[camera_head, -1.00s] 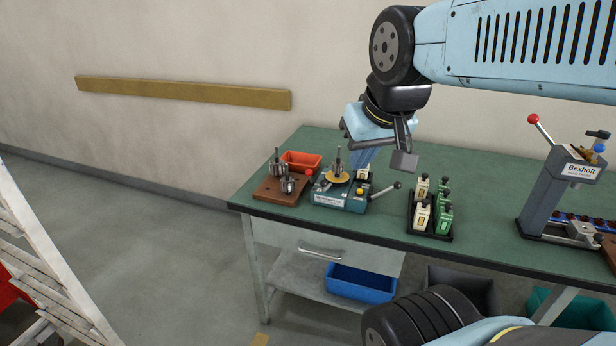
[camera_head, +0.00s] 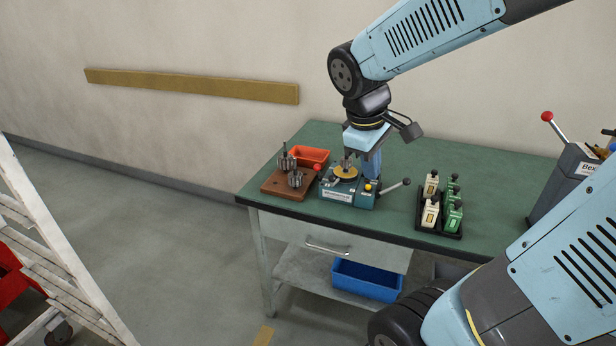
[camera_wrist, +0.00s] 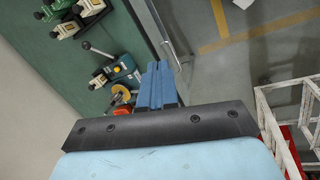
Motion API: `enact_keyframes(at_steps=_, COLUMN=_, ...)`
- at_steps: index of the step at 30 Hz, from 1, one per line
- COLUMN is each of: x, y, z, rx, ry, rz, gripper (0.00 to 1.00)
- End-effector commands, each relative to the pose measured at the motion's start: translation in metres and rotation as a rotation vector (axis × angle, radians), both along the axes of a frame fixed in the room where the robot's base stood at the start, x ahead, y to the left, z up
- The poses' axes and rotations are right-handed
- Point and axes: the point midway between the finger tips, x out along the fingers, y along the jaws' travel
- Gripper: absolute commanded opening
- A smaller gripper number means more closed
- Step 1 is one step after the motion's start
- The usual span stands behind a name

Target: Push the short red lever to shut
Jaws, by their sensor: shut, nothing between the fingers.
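The teal winding machine (camera_head: 345,197) stands on the green bench. It carries a yellow-brown disc (camera_head: 345,172) with an armature on top. The red ball (camera_head: 318,167) of the short lever shows at its back left; the lever's stem is hard to make out. In the wrist view the machine (camera_wrist: 124,72) is left of my fingers and the red ball cannot be made out. My gripper (camera_head: 373,172) points down, shut and empty, at the machine's right back side, across the disc from the red ball. Its blue fingers also show in the wrist view (camera_wrist: 158,75). Contact cannot be told.
A brown block with armatures (camera_head: 283,186) and an orange bin (camera_head: 308,157) are to the left. A black tray with cream and green parts (camera_head: 440,208) and a press (camera_head: 562,180) are to the right.

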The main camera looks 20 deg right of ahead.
Motion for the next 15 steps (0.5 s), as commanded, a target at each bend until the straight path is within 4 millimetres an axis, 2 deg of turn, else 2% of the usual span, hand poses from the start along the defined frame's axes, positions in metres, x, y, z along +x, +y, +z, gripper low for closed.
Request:
enact_keyframes(at_steps=1, x=0.007, y=0.000, z=-0.009, rx=-0.040, ry=0.053, rz=0.057, gripper=0.00)
enact_keyframes(at_steps=15, x=0.068, y=-0.005, z=-0.072, rx=-0.436, ry=0.519, rz=0.625, gripper=0.00)
